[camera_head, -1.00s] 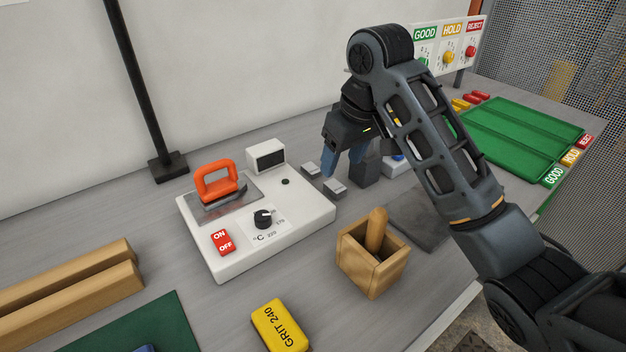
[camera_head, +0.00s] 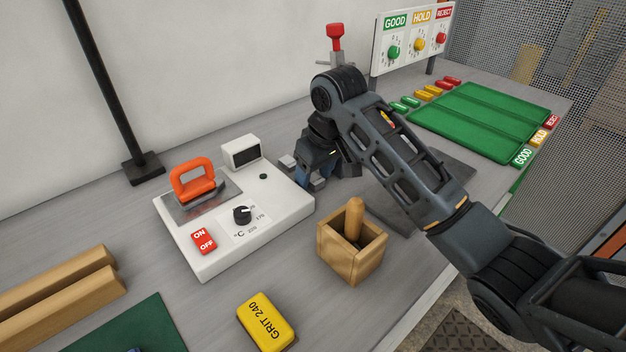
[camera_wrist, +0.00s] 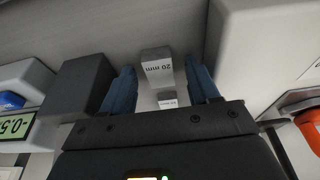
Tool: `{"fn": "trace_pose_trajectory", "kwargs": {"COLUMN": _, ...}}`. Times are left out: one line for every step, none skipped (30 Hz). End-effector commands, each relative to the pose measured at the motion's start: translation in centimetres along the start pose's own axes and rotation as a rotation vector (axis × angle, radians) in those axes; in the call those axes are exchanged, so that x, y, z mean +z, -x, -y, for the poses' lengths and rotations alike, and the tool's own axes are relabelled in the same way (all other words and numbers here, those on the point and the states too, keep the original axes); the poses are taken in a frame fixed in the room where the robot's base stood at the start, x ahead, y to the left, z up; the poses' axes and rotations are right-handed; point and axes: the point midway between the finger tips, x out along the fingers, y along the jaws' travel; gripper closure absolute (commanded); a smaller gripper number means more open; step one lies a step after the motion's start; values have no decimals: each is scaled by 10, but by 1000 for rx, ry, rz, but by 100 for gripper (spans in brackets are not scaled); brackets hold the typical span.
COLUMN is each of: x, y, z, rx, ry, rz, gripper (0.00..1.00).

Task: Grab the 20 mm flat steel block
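The grey 20 mm block (camera_wrist: 157,62) lies between my finger lines in the wrist view, its label showing upside down. A smaller-looking labelled grey block (camera_wrist: 168,99) shows nearer the gripper body; its label is too small to read. My gripper (camera_wrist: 160,70) is open, with one blue finger on each side of these blocks; I cannot tell whether either finger touches. In the head view my gripper (camera_head: 306,177) is low at the hot plate's right edge, with small grey blocks (camera_head: 287,162) (camera_head: 318,183) beside its fingers. Their labels are unreadable there.
A dark block (camera_wrist: 80,83) and a gauge (camera_wrist: 14,127) reading about -0.5 stand left of my fingers in the wrist view. The white hot plate (camera_head: 270,205) is close on the other side. A wooden box (camera_head: 345,262) with a handle stands in front.

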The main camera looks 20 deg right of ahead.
Motion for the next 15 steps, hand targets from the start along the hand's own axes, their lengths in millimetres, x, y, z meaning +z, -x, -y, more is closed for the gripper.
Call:
{"fn": "trace_pose_trajectory", "kwargs": {"x": 0, "y": 0, "z": 0, "rx": 0, "ry": 0, "rz": 0, "gripper": 45}}
{"fn": "trace_pose_trajectory", "kwargs": {"x": 0, "y": 0, "z": 0, "rx": 0, "ry": 0, "rz": 0, "gripper": 48}}
{"fn": "trace_pose_trajectory", "kwargs": {"x": 0, "y": 0, "z": 0, "rx": 0, "ry": 0, "rz": 0, "gripper": 52}}
{"fn": "trace_pose_trajectory", "kwargs": {"x": 0, "y": 0, "z": 0, "rx": 0, "ry": 0, "rz": 0, "gripper": 55}}
{"fn": "trace_pose_trajectory", "kwargs": {"x": 0, "y": 0, "z": 0, "rx": 0, "ry": 0, "rz": 0, "gripper": 57}}
{"fn": "trace_pose_trajectory", "kwargs": {"x": 0, "y": 0, "z": 0, "rx": 0, "ry": 0, "rz": 0, "gripper": 61}}
{"fn": "trace_pose_trajectory", "kwargs": {"x": 0, "y": 0, "z": 0, "rx": 0, "ry": 0, "rz": 0, "gripper": 64}}
{"fn": "trace_pose_trajectory", "kwargs": {"x": 0, "y": 0, "z": 0, "rx": 0, "ry": 0, "rz": 0, "gripper": 67}}
{"fn": "trace_pose_trajectory", "kwargs": {"x": 0, "y": 0, "z": 0, "rx": 0, "ry": 0, "rz": 0, "gripper": 71}}
{"fn": "trace_pose_trajectory", "kwargs": {"x": 0, "y": 0, "z": 0, "rx": 0, "ry": 0, "rz": 0, "gripper": 74}}
{"fn": "trace_pose_trajectory", "kwargs": {"x": 0, "y": 0, "z": 0, "rx": 0, "ry": 0, "rz": 0, "gripper": 77}}
{"fn": "trace_pose_trajectory", "kwargs": {"x": 0, "y": 0, "z": 0, "rx": 0, "ry": 0, "rz": 0, "gripper": 80}}
{"fn": "trace_pose_trajectory", "kwargs": {"x": 0, "y": 0, "z": 0, "rx": 0, "ry": 0, "rz": 0, "gripper": 83}}
{"fn": "trace_pose_trajectory", "kwargs": {"x": 0, "y": 0, "z": 0, "rx": 0, "ry": 0, "rz": 0, "gripper": 86}}
{"fn": "trace_pose_trajectory", "kwargs": {"x": 0, "y": 0, "z": 0, "rx": 0, "ry": 0, "rz": 0, "gripper": 90}}
